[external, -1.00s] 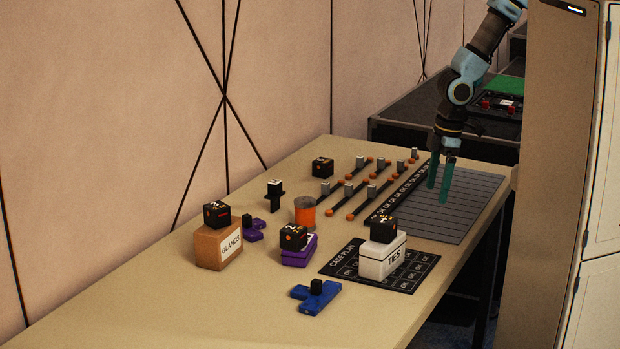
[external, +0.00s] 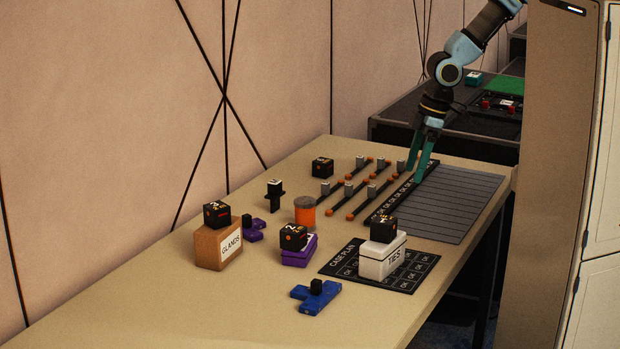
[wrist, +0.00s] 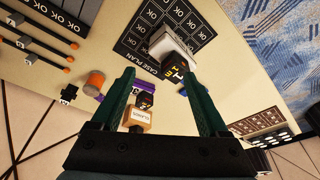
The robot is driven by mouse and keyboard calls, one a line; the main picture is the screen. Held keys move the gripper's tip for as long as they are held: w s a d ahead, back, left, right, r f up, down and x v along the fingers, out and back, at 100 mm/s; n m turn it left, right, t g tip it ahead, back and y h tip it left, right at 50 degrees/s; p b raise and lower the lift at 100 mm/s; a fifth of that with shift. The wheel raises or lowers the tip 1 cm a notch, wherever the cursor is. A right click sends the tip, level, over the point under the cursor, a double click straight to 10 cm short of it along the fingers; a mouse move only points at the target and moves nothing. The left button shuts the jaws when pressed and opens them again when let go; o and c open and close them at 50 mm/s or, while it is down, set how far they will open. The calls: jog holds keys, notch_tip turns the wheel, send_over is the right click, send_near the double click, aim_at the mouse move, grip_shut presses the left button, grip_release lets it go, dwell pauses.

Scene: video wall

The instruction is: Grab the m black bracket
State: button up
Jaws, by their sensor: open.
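A small black bracket (external: 274,196) with a pale top face stands on the table, left of the orange canister. Its marking is too small to read. It also shows at the left of the wrist view (wrist: 68,96). My gripper (external: 413,177) has two green fingers and is open and empty. It is over the far right part of the table, near the striped grey mat, well to the right of the bracket. In the wrist view the open fingers (wrist: 159,70) frame the table from above.
An orange canister (external: 305,211) stands close right of the bracket. Black cubes top the brown GLANDS box (external: 213,252), a purple piece (external: 298,254) and the white TIES box (external: 378,266). Black rods with orange ends (external: 342,194) lie between bracket and gripper. The front left table (external: 170,310) is clear.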

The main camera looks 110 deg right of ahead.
jog(key=w+d+f+m+t+h, duration=0.1)
jog(key=w+d+m+t, duration=0.15)
jog(key=w+d, duration=0.6)
jog(key=m+t+h+b, duration=0.2)
jog(key=m+t+h, duration=0.3)
jog(key=h, duration=0.4)
send_over(280, 184)
jog(key=s+a, duration=0.3)
jog(key=s, duration=0.1)
jog(key=shift+n, duration=0.25)
jog(key=f, duration=0.9)
jog(key=a+f, duration=0.1)
jog(key=f, duration=0.3)
jog(key=shift+f, duration=0.25)
jog(key=p+x, duration=0.3)
jog(key=x, duration=0.7)
jog(key=shift+w+d+f+p, duration=0.1)
jog(key=shift+d+f+p, duration=0.1)
jog(key=shift+p, duration=0.1)
grip_shut()
